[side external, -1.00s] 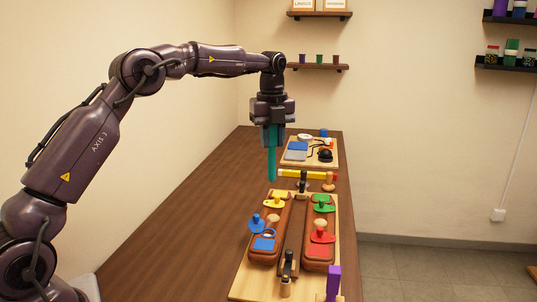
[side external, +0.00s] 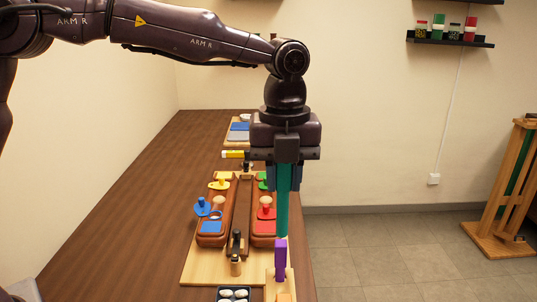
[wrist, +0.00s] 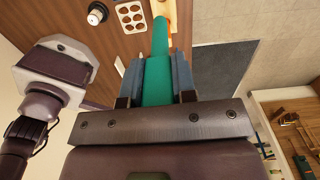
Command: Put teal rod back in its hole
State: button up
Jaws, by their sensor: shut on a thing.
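The teal rod (side external: 282,200) hangs upright from my gripper (side external: 284,180), which is shut on its upper part. In the side external view the rod's lower end is near the top of a purple block (side external: 280,260); I cannot tell whether they touch. In the wrist view the rod (wrist: 158,80) runs away from my gripper (wrist: 157,75), between its two fingers. Its far end overlaps a light wooden piece (wrist: 167,12) at the top. I cannot make out the rod's hole in either view.
A wooden board (side external: 205,268) carries two brown trays with coloured knobbed pieces and black clamps. A dark tray with white round things (side external: 234,294) is at the front. A wooden stand (side external: 500,200) is at the right. The table's left part is bare.

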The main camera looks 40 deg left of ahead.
jog(key=shift+s+d, duration=0.6)
jog(key=shift+d, duration=0.2)
jog(key=shift+w+a+f, duration=0.1)
jog(key=shift+f, duration=3.6)
jog(key=shift+w+a+f, duration=0.1)
jog(key=shift+f, duration=3.55)
jog(key=shift+f, duration=0.1)
notch_tip(320, 180, down, 6)
jog(key=o, duration=0.9)
